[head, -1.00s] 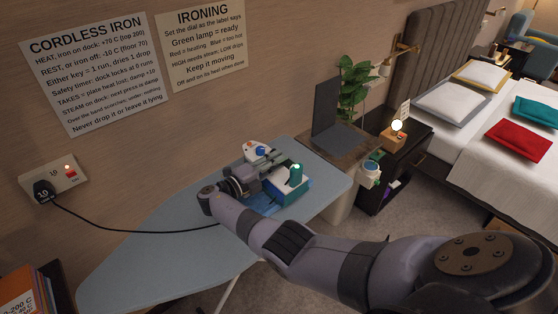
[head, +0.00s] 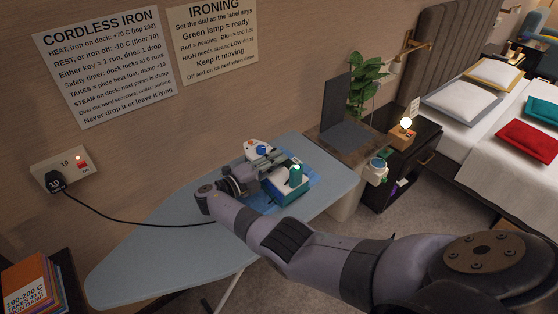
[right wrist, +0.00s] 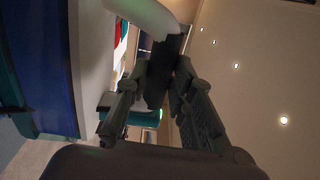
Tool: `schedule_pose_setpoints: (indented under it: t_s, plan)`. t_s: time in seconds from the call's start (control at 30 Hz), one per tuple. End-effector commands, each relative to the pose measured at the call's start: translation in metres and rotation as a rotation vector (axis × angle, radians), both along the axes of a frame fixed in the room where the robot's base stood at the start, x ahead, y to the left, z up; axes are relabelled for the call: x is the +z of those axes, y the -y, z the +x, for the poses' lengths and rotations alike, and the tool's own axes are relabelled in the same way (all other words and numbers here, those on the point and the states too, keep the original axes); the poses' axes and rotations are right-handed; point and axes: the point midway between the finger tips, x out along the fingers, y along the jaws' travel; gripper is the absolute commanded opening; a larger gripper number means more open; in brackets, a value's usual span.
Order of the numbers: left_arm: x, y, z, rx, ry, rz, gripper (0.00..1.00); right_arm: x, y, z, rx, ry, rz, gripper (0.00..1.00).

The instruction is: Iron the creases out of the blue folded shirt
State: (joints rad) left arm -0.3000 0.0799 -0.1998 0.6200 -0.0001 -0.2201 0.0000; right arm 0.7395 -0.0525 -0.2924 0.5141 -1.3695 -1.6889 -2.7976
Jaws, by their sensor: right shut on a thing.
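My right gripper (head: 262,177) reaches over the ironing board (head: 170,250) and is shut on the handle of the iron (head: 290,191). The iron is teal and white, and a green lamp glows at its top. It is over the blue shirt (head: 258,204), seemingly resting on it; arm and iron hide much of the cloth. In the right wrist view my fingers (right wrist: 160,90) close on a dark handle, with a teal part (right wrist: 116,116) and a green light below. Creases are too small to make out. My left gripper is out of view.
A white device with a blue dial (head: 262,150) stands at the board's back edge. A black cable (head: 125,221) runs from the wall socket (head: 66,168) over the board. A black nightstand (head: 415,150) and a bed (head: 480,150) are at right; books (head: 32,285) are at lower left.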

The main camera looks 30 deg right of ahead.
Motion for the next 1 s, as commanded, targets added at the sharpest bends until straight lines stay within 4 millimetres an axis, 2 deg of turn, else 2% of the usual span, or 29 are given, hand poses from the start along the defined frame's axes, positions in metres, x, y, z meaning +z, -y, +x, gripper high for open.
schedule_pose_setpoints:
  t_s: [1.0]
  plan:
    - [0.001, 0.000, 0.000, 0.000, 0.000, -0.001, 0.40, 0.004, -0.027, -0.001, 0.000, 0.009, -0.006, 0.00]
